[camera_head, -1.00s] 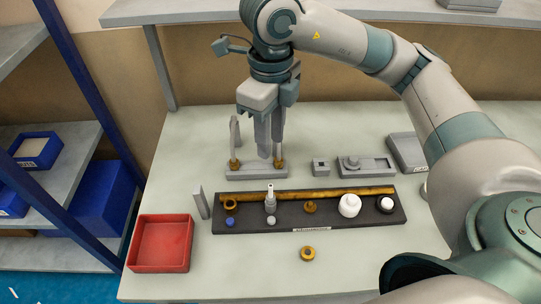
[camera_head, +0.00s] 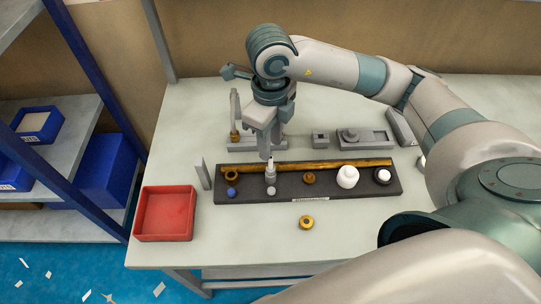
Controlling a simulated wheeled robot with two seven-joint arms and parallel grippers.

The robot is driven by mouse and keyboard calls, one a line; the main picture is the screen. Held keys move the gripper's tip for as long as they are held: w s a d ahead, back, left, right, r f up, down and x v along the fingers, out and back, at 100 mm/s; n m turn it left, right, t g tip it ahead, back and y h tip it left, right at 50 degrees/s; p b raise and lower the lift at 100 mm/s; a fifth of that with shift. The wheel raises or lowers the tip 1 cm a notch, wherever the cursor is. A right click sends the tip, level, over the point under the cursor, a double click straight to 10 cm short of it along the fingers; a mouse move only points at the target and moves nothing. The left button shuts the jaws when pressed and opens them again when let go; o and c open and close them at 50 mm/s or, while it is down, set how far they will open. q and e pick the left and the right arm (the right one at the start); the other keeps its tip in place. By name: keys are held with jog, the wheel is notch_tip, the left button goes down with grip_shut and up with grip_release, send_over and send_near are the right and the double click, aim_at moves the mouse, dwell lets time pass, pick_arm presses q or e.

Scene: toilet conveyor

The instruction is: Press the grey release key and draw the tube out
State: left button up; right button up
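A long brass-coloured tube (camera_head: 318,167) lies along the back of a dark base strip (camera_head: 330,189). On the strip's left part stands a small upright grey-and-white fitting (camera_head: 270,175); whether it bears the grey release key I cannot tell. My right gripper (camera_head: 267,153) points down just behind and above this fitting, with its fingertips close to it. Contact between them cannot be made out, and the finger gap is hard to see from here. My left gripper is not in view.
A red tray (camera_head: 165,213) stands at the table's left. A grey stand (camera_head: 243,144) is behind the gripper, with grey blocks (camera_head: 363,139) to its right. A white round part (camera_head: 347,176) sits on the strip.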

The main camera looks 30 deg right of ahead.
aim_at(271, 160)
jog(key=shift+f+p, duration=0.75)
jog(key=shift+f, duration=2.7)
jog(key=shift+c, duration=0.3)
grip_shut()
jog(key=c, duration=0.6)
grip_release()
grip_shut()
jog(key=shift+r, duration=0.6)
jog(key=shift+r, duration=0.25)
jog(key=shift+r+p, duration=0.95)
jog(key=shift+r, duration=0.8)
